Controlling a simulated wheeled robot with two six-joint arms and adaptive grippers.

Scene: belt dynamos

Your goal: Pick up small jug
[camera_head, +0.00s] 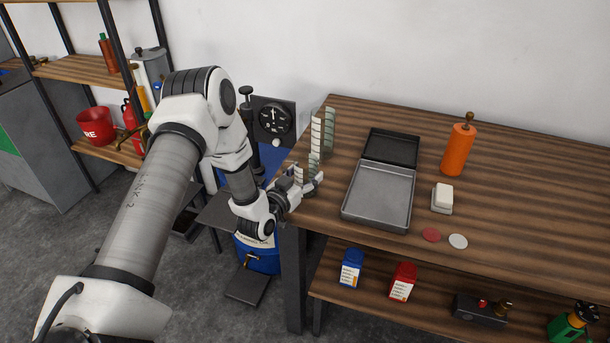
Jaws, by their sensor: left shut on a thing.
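My left arm reaches in from the left, and its gripper (311,183) is at the left end of the wooden table. It is shut on what looks like the small jug (299,174), a clear vessel with white scale marks. The fingers partly hide the small jug, and I cannot tell whether it touches the tabletop. Taller clear vessels with similar white marks, one of them a jug (316,135), stand just behind it. My right gripper is not in view.
An open metal case (379,196) lies right of the gripper. The table's right side is clear. A lower shelf holds several containers, including a blue one (350,269).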

